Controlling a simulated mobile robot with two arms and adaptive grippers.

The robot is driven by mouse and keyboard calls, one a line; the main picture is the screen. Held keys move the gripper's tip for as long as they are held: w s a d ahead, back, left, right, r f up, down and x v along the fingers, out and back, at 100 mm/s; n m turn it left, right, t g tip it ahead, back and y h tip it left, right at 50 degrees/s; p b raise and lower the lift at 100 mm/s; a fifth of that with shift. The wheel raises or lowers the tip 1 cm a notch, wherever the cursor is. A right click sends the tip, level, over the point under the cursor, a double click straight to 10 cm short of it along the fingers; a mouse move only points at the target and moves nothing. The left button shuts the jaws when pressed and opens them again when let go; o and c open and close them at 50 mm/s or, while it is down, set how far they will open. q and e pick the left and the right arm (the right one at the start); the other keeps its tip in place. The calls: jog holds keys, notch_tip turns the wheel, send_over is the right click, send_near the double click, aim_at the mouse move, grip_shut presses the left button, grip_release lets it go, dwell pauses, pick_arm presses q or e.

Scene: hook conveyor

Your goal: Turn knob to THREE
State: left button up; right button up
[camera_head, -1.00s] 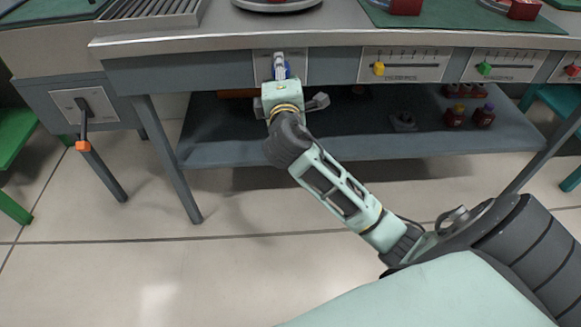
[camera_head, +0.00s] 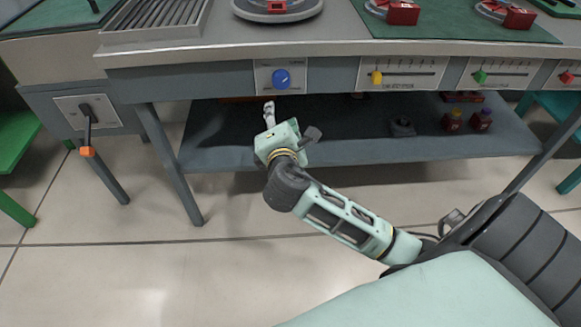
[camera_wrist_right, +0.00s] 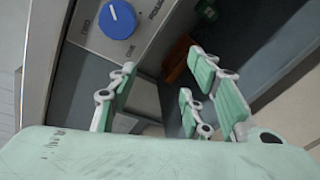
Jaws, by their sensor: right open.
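The round blue knob (camera_head: 282,79) sits on a pale square plate on the front of the workbench. In the right wrist view the knob (camera_wrist_right: 118,20) is near the top left, and its white mark points toward the picture's top, slightly left. The labels around it are too small to read surely. My right gripper (camera_head: 269,111) is below and slightly left of the knob, apart from it. In the right wrist view my right gripper's fingers (camera_wrist_right: 160,82) are spread with nothing between them. My left gripper is not in view.
Slider panels with a yellow handle (camera_head: 376,77) and a green handle (camera_head: 480,76) are right of the knob. A lever with an orange grip (camera_head: 87,152) is at the left.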

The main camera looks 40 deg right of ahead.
pick_arm(q)
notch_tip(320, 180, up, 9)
jog(key=p, duration=0.8)
pick_arm(e)
jog(key=s+f+m+g+y, duration=0.2)
jog(key=s+f+g, duration=0.1)
jog(key=f, duration=0.9)
jog(key=s+a+f+m+g+y, duration=0.1)
jog(key=s+f, duration=0.4)
jog(key=f, duration=0.8)
jog(key=shift+a+f+m+g+y, duration=0.2)
jog(key=shift+m+g+y, duration=0.3)
jog(key=shift+g, duration=0.5)
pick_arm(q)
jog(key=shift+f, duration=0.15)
